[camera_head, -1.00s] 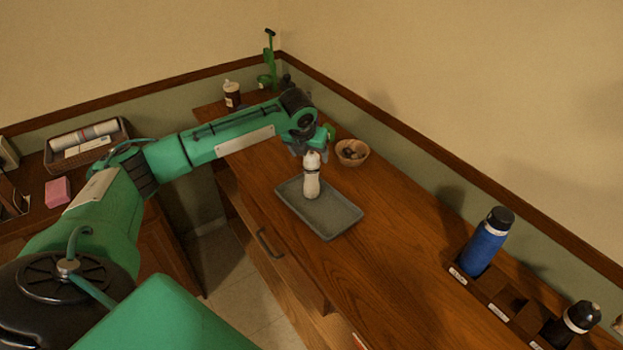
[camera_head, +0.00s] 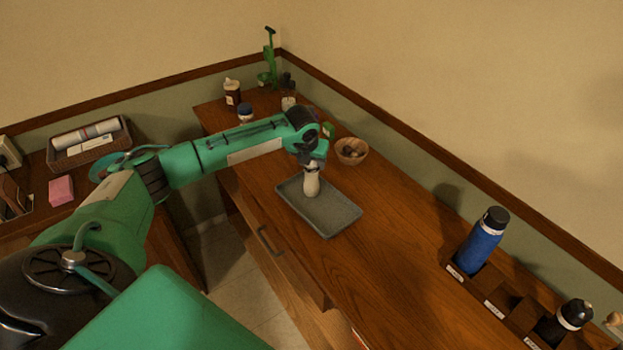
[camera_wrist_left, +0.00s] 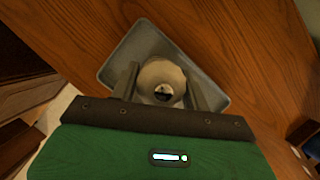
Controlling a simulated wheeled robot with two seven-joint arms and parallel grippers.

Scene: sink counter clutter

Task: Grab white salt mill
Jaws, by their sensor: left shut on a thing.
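The white salt mill (camera_head: 312,184) stands upright on a grey tray (camera_head: 335,219) on the wooden counter. My left gripper (camera_head: 312,168) is above the tray with its fingers around the mill's upper part, shut on it. The left wrist view looks down on the mill's round top (camera_wrist_left: 161,80), which sits between the two fingers, with the tray's rim (camera_wrist_left: 112,62) around it. The mill's top is hidden by the gripper in the head view. My right gripper is not in view.
A wooden bowl (camera_head: 351,151) stands just behind and right of the tray. A blue bottle (camera_head: 482,243) and a black bottle (camera_head: 566,320) stand in a wooden rack at the right. Several jars stand at the far end. The counter right of the tray is clear.

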